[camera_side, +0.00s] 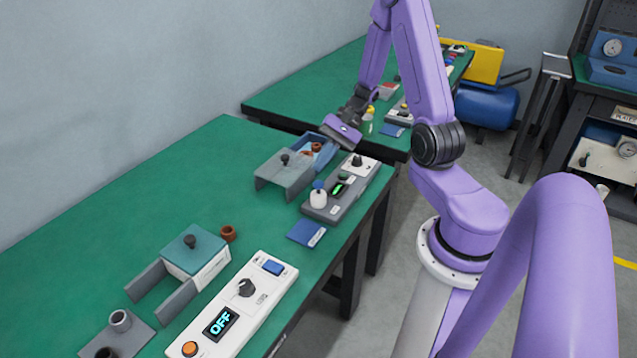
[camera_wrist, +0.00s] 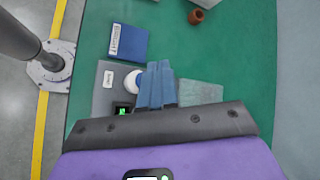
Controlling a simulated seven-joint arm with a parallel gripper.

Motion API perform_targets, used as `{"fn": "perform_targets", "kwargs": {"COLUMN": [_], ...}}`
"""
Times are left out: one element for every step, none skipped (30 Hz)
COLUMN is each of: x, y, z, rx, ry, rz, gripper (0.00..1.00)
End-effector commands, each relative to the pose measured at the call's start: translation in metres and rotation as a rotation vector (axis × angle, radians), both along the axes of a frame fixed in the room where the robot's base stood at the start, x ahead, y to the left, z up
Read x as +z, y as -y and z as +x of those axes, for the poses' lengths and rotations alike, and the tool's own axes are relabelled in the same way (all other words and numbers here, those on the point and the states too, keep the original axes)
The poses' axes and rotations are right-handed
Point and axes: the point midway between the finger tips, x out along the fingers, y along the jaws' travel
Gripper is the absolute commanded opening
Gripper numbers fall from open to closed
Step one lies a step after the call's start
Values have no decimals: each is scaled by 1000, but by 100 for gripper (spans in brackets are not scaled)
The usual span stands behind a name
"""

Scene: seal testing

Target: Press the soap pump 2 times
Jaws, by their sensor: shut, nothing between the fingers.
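In the side view my purple hand (camera_side: 342,131) is above and behind the panel, up and right of the container. The fingertips are hard to make out there. I cannot tell the exact height gap.
A grey cover with a knob (camera_side: 283,173) and a blue tray (camera_side: 326,152) stand close left of the panel. A blue booklet (camera_side: 306,233) lies in front. A white OFF-display unit (camera_side: 240,300) and a brown ring (camera_side: 228,233) are nearer. Green tabletop is bare at left.

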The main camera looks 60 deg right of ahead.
Motion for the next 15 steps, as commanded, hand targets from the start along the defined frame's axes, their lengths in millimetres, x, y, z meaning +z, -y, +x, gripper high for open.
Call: {"fn": "perform_targets", "kwargs": {"x": [5,7,11,13,16,19,21,23,25,26,27,28,28,28,28], "y": [0,0,0,0,0,0,0,0,0,0,0,0,0,0,0], "z": [0,0,0,1,0,0,0,0,0,0,0,0,0,0,0], "rx": [2,2,0,1,1,2,2,1,0,0,1,1,1,1,1], "ry": [3,3,3,4,4,2,3,3,2,1,0,0,0,0,0], "rz": [-3,-3,-2,-3,-2,-2,-3,-2,-2,-1,-2,-1,-1,-1,-1], "gripper": [0,0,0,0,0,0,0,0,0,0,0,0,0,0,0]}}
